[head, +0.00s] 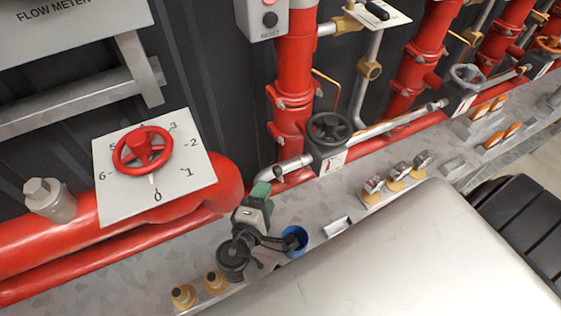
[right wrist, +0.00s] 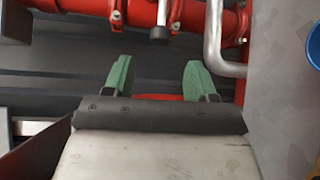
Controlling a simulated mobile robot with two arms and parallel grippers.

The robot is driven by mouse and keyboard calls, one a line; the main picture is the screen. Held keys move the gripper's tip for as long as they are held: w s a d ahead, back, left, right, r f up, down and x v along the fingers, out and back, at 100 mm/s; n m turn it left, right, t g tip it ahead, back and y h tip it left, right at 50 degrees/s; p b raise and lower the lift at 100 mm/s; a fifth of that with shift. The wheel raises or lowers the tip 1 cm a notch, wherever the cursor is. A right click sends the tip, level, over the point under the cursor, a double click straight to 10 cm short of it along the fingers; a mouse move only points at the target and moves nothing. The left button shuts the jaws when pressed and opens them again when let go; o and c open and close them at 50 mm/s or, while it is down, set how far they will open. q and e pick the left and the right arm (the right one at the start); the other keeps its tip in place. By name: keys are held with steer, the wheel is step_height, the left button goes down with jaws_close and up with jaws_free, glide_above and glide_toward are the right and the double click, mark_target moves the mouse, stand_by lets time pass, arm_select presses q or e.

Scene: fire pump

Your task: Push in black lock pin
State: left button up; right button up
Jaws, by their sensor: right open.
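My right gripper (head: 261,190) shows small in the head view, with green fingers, a grey body and black links behind it. It stands over the grey ledge, short of a silver pipe end (head: 293,164). In the right wrist view its two green fingers (right wrist: 158,78) are apart with nothing between them. Beyond them a grey stub with a dark tip (right wrist: 158,34) hangs at a red pipe; it stands apart from the fingers. I cannot tell surely which part is the black lock pin. My left gripper is not in view.
A red handwheel (head: 143,150) sits on a numbered white plate (head: 196,165) at left. A black handwheel (head: 329,128) stands right of the gripper. Brass fittings (head: 396,181) line the ledge. A blue ring (head: 295,241) is close to my right arm. Red pipes (head: 295,70) run up the dark wall.

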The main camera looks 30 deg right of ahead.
mark_target(276, 175)
steer(key=p+x, duration=0.1)
steer(key=x, duration=0.4)
steer(key=shift+r, duration=0.15)
steer(key=shift+f+p+x, duration=0.2)
steer(key=shift+p+x, duration=0.15)
steer(key=shift+x, duration=1.95)
steer(key=shift+c, duration=0.2)
steer(key=shift+a, duration=0.1)
steer(key=shift+c, duration=1.3)
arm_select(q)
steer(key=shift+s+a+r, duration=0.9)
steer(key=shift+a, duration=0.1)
arm_select(e)
jaws_close()
